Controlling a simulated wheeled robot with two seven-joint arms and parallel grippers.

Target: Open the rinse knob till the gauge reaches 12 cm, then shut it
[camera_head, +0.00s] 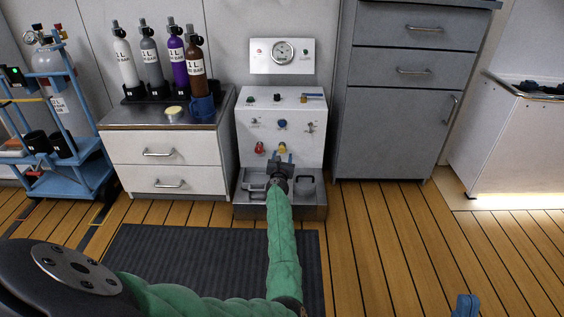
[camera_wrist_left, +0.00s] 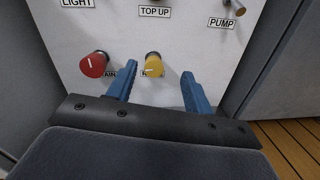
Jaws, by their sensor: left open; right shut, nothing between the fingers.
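The yellow knob (camera_head: 282,147) sits low on the white panel front. In the left wrist view the yellow knob (camera_wrist_left: 153,66) has a pale mark, and its label is mostly covered, with only an R showing. My left gripper (camera_head: 281,158) is open in front of it. In the left wrist view the fingers of the left gripper (camera_wrist_left: 159,73) point at the panel, with the knob nearer the left finger and not gripped. The round gauge (camera_head: 283,52) is on the white board above; its reading is too small to tell. My right gripper (camera_head: 466,306) is shut and empty at the bottom right.
A red knob (camera_wrist_left: 94,64) sits left of the yellow one, its label partly hidden. A blue knob (camera_head: 282,124) and small switches are higher on the panel. A grey tray (camera_head: 310,198) is below. Cabinets stand on both sides.

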